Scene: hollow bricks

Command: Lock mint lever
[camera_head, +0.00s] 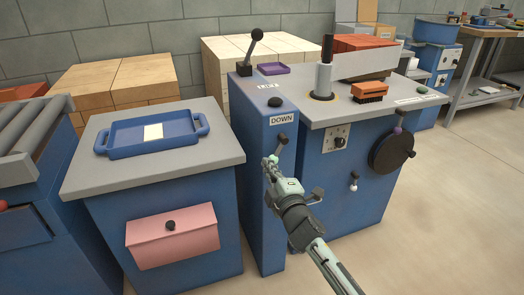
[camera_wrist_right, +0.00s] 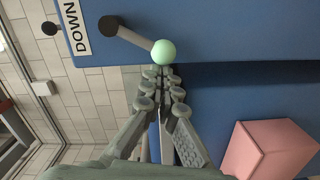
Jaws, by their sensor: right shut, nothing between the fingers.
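The mint lever has a round mint knob (camera_wrist_right: 163,52) on a short grey arm that runs to a dark pivot (camera_wrist_right: 110,27) in the right wrist view. It sits on the blue panel beside the "DOWN" label (camera_wrist_right: 73,24). In the head view the lever's arm (camera_head: 279,146) slants down and left from the pivot, below the label. My right gripper (camera_head: 269,165) is shut and empty, with its fingertips right at the knob. In the wrist view the fingertips (camera_wrist_right: 167,76) appear just below the knob; I cannot tell whether they touch. My left gripper is not in view.
A pink box (camera_head: 173,236) projects from the left blue cabinet, which carries a blue tray (camera_head: 152,132) on top. A black disc wheel (camera_head: 392,152) and a small white-knobbed lever (camera_head: 353,186) are on the right cabinet's front. Open floor (camera_head: 450,220) lies to the right.

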